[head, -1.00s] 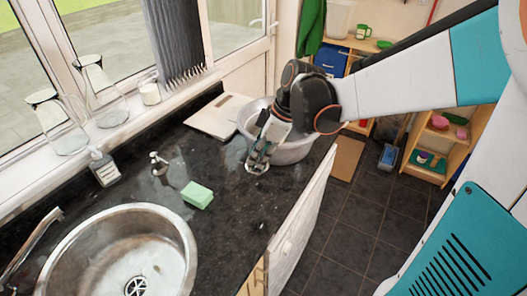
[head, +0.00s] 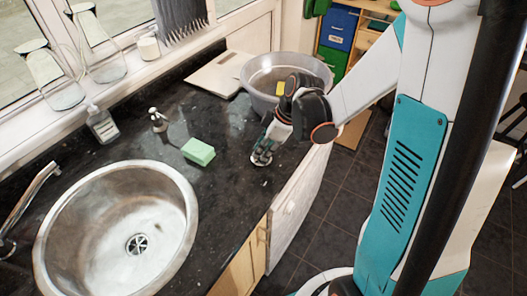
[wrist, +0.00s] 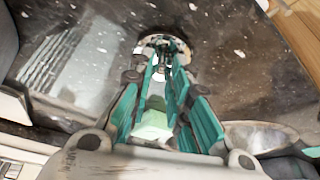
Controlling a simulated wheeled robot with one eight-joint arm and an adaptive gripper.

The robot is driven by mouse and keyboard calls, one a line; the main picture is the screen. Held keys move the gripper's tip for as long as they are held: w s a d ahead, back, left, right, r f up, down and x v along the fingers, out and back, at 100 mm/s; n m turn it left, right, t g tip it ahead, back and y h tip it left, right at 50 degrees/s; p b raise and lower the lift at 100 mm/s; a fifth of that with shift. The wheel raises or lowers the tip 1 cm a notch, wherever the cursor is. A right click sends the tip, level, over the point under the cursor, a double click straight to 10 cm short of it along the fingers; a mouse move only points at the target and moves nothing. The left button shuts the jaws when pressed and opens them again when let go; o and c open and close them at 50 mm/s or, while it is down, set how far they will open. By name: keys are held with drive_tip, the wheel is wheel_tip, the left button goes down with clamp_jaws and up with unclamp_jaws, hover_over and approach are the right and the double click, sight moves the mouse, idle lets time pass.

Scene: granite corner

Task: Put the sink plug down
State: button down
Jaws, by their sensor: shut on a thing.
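The sink plug (head: 261,158) is a small round metal disc at the tips of my gripper (head: 266,146). My gripper points down, shut on the plug, over the dark granite worktop (head: 225,172) near its front edge. In the wrist view the plug (wrist: 165,41) shows beyond the teal fingers (wrist: 164,66), with speckled granite around it. It is at or just above the worktop; I cannot tell if it touches. The sink (head: 66,222) is to the left, with its drain (head: 137,243) in the bottom.
A green sponge (head: 198,151) lies left of my gripper. A grey basin (head: 255,76) stands behind it, with something yellow (head: 280,88) inside. Bare granite surrounds the plug.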

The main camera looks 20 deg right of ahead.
drive_tip(key=shift+f, duration=0.25)
drive_tip(key=c, duration=1.5)
unclamp_jaws()
drive_tip(key=shift+r, duration=0.1)
drive_tip(key=p+v, duration=0.4)
drive_tip(key=v, duration=0.8)
drive_tip(key=shift+s, duration=0.15)
